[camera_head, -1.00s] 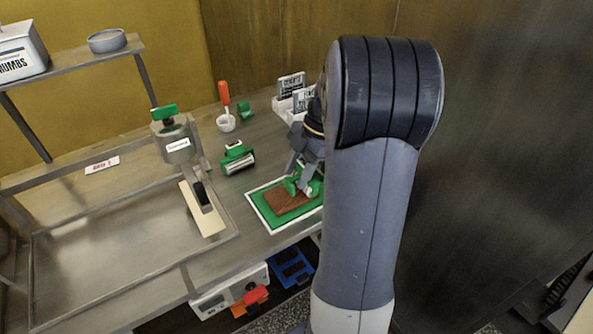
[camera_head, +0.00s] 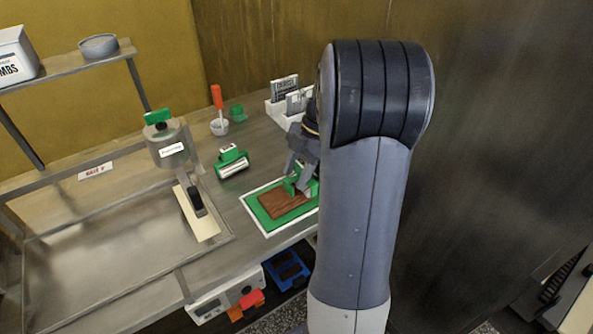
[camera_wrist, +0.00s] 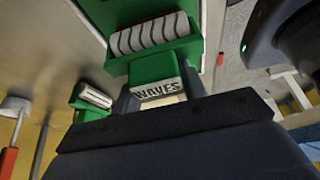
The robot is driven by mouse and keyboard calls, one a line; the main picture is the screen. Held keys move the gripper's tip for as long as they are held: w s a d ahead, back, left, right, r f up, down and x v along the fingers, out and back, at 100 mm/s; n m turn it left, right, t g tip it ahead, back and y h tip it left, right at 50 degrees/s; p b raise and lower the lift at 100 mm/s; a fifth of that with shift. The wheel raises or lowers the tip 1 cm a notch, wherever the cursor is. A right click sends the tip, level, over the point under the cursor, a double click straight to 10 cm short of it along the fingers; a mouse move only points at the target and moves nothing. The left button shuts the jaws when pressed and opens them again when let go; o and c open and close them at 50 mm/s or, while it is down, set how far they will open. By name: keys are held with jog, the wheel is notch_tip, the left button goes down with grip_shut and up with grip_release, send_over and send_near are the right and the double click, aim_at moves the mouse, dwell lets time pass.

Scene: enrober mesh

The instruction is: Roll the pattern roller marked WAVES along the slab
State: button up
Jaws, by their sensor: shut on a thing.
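The pattern roller marked WAVES (camera_wrist: 150,69) has a green frame, a pale ridged cylinder and a white label. My gripper (camera_head: 298,188) is shut on its green holder. The roller also shows in the head view (camera_head: 290,187), partly hidden by my gripper and arm. It is at the right part of the brown slab (camera_head: 281,205); I cannot tell whether the cylinder touches it. The slab lies on a green mat with a white border (camera_head: 262,228), whose right end is hidden behind my arm.
Another green roller (camera_head: 232,163) stands left of the mat. A large tray (camera_head: 110,260) lies at left.

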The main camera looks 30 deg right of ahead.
jog(key=shift+r, duration=0.15)
jog(key=shift+r+p, duration=2.45)
jog(key=shift+r, duration=0.95)
